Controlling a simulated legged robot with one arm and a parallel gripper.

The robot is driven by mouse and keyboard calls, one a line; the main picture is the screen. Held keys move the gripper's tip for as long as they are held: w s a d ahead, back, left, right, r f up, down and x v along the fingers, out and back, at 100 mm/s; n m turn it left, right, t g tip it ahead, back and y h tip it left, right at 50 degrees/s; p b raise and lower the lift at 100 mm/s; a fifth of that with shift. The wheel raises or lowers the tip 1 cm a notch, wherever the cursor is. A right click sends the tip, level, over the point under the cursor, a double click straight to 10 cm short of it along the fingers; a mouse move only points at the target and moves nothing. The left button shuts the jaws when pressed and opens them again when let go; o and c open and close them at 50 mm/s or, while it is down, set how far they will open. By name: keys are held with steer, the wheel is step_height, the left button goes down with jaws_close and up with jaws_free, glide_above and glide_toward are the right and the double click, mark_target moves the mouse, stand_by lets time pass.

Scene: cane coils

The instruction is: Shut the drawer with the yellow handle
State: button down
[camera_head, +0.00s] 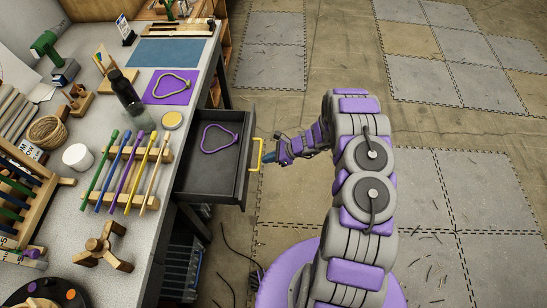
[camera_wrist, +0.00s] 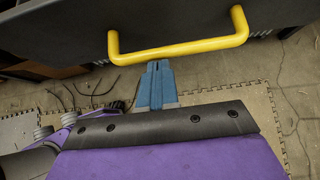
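The dark grey drawer (camera_head: 208,178) stands pulled out from under the workbench, with a purple cane coil (camera_head: 220,138) lying inside it. Its yellow handle (camera_head: 256,156) is on the front face, toward my arm. My gripper (camera_head: 268,158) is right by the handle, on its outer side. In the wrist view the yellow handle (camera_wrist: 180,50) spans the top, and the blue fingertips of my gripper (camera_wrist: 158,66) are together just below its bar, with nothing between them. I cannot tell whether the tips touch the handle.
Thin cane scraps lie on the floor.

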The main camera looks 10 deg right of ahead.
steer(key=p, duration=0.2)
glide_above(207, 162)
steer(key=d, duration=0.1)
steer(key=shift+s, duration=0.15)
steer(key=shift+a+b, duration=0.3)
steer(key=shift+a, duration=0.05)
steer(key=shift+w+r, duration=0.2)
steer(key=shift+w, duration=0.05)
steer(key=shift+s+a, duration=0.1)
steer(key=shift+a, duration=0.15)
steer(key=shift+d+f, duration=0.1)
